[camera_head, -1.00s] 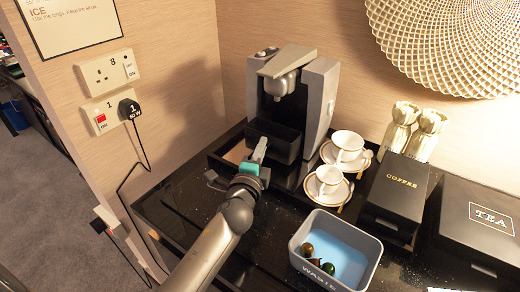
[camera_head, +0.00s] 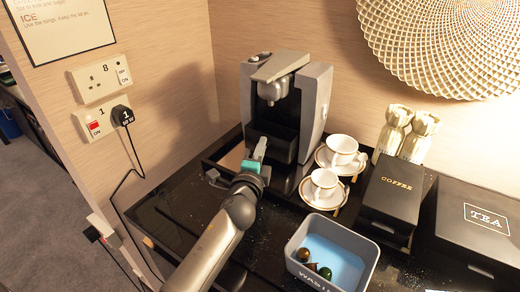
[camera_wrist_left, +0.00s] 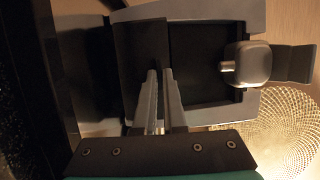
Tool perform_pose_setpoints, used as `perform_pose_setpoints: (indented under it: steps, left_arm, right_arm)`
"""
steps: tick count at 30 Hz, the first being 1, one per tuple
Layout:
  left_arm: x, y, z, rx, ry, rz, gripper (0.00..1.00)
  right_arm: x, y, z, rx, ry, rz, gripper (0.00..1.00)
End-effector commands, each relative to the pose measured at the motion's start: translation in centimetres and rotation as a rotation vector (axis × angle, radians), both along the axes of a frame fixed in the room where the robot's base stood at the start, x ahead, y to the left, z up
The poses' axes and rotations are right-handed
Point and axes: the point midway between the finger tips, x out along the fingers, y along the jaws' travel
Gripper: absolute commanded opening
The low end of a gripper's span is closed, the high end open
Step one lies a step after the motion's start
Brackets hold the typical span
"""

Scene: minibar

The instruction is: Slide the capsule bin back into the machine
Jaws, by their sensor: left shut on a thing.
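The coffee machine (camera_head: 316,105), grey and black, stands at the back of the black counter against the wall. The black capsule bin (camera_head: 282,146) sits low in its front opening, between the side walls, under the spout (camera_head: 272,90). My left gripper (camera_head: 260,146) is at the bin's front left and is shut on the bin. In the left wrist view, my fingers (camera_wrist_left: 159,74) point at a dark panel of the bin (camera_wrist_left: 142,42), and the grey machine frame surrounds it. How deep the bin sits is hard to tell. My right gripper is not in view.
Two white cups on saucers (camera_head: 324,183) stand right of the machine. A blue-lined waste box (camera_head: 331,252) with several capsules is at the front. Coffee (camera_head: 393,199) and tea boxes (camera_head: 480,225) are at right. Wall sockets (camera_head: 100,80) and a cable are left.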

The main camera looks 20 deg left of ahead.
Motion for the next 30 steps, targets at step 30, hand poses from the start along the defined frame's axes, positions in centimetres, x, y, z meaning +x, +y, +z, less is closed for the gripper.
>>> perform_pose_setpoints:
  steps: [30]
  left_arm:
    - [2.6, -0.4, 0.0, 0.0, -0.002, -0.001, 0.0]
  right_arm:
    - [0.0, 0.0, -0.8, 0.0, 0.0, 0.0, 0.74]
